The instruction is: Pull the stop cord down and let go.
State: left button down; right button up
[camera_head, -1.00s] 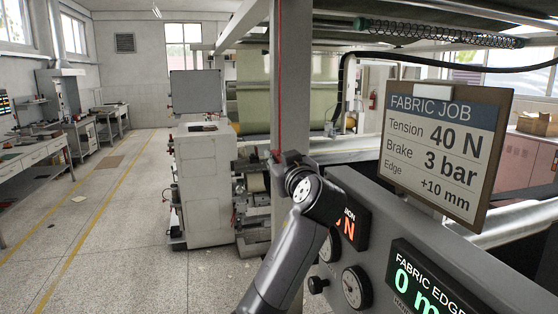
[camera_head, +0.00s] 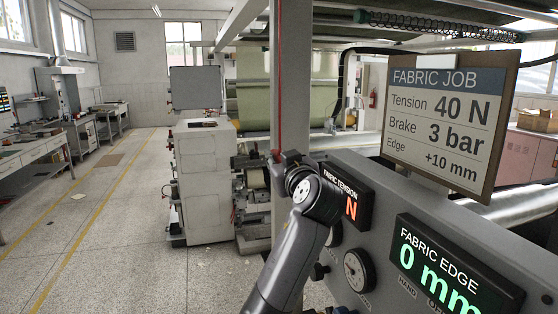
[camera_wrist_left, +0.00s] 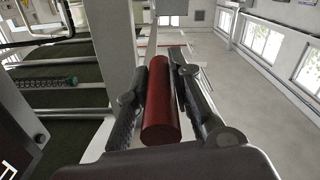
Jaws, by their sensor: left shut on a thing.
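The stop cord (camera_head: 279,80) is a thin red line that runs down in front of a grey post in the head view. Its lower end meets my left gripper (camera_head: 279,157), which is small and partly hidden by my own wrist there. In the left wrist view, a dark red cylindrical handle (camera_wrist_left: 160,105) lies between the two black fingers of my left gripper (camera_wrist_left: 162,85). The fingers are closed along both sides of the handle. My right gripper is in neither view.
A grey control panel (camera_head: 340,262) with dials and lit displays stands close to the right of my left arm. A job sign (camera_head: 440,130) rises above it. A white machine cabinet (camera_head: 205,185) stands behind. The floor at the left is open.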

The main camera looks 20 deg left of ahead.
pick_arm(q)
jog(key=shift+f, duration=0.15)
jog(key=c, duration=1.8)
grip_release()
jog(key=shift+o, duration=1.1)
jog(key=shift+s, duration=0.1)
jog(key=shift+o, duration=0.8)
jog(key=v, duration=1.2)
